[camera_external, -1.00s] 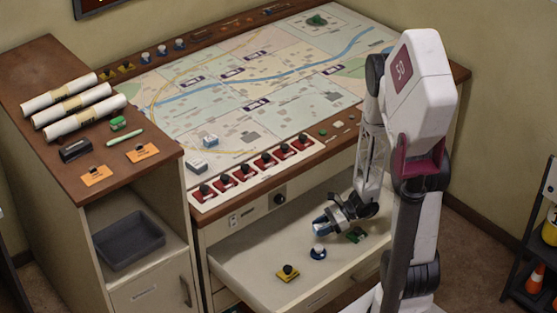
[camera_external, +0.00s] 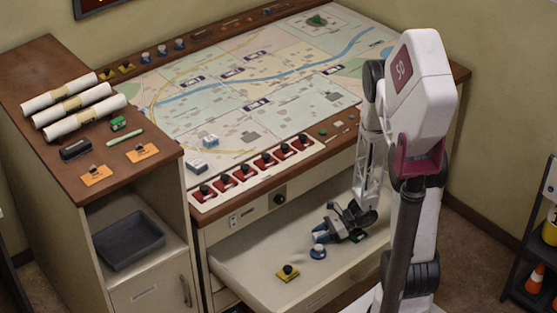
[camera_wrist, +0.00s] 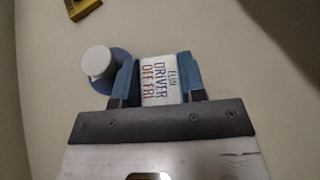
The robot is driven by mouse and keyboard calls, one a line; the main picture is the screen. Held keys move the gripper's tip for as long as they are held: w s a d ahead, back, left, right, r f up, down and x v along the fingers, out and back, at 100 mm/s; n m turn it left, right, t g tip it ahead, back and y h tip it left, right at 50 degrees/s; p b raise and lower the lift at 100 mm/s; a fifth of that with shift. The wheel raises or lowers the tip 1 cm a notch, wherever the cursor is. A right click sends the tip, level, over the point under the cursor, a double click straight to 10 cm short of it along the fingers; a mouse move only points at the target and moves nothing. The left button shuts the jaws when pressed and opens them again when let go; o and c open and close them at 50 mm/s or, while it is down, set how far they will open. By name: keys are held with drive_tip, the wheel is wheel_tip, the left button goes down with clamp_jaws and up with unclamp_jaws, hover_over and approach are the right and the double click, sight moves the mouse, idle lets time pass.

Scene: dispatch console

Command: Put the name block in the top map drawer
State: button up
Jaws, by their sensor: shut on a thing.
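The name block (camera_wrist: 160,82) is white with printed lettering that includes "DRIVER OFF FRI". My gripper (camera_wrist: 158,72) is shut on it, with a blue finger on each side. In the external view my gripper (camera_external: 325,234) is low inside the open top map drawer (camera_external: 237,268), above or at its pale floor. I cannot tell whether the block touches the floor. A blue piece with a white knob (camera_wrist: 98,64) stands close beside the left finger in the wrist view; the external view shows it too (camera_external: 318,253).
A yellow piece with a black knob (camera_external: 288,273) lies in the drawer's front left. A green piece (camera_external: 356,237) is partly hidden by my gripper. The map table (camera_external: 260,95) with red switches (camera_external: 245,172) is above.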

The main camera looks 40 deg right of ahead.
drive_tip(key=shift+f, duration=0.15)
drive_tip(key=o, duration=0.6)
drive_tip(key=shift+r, duration=0.2)
drive_tip(key=shift+v, duration=0.85)
drive_tip(key=r, duration=0.3)
drive_tip(key=d+r, duration=0.1)
drive_tip(key=r, duration=0.1)
drive_tip(key=shift+s+r, duration=0.1)
drive_tip(key=shift+s, duration=0.15)
drive_tip(key=shift+r, duration=1.05)
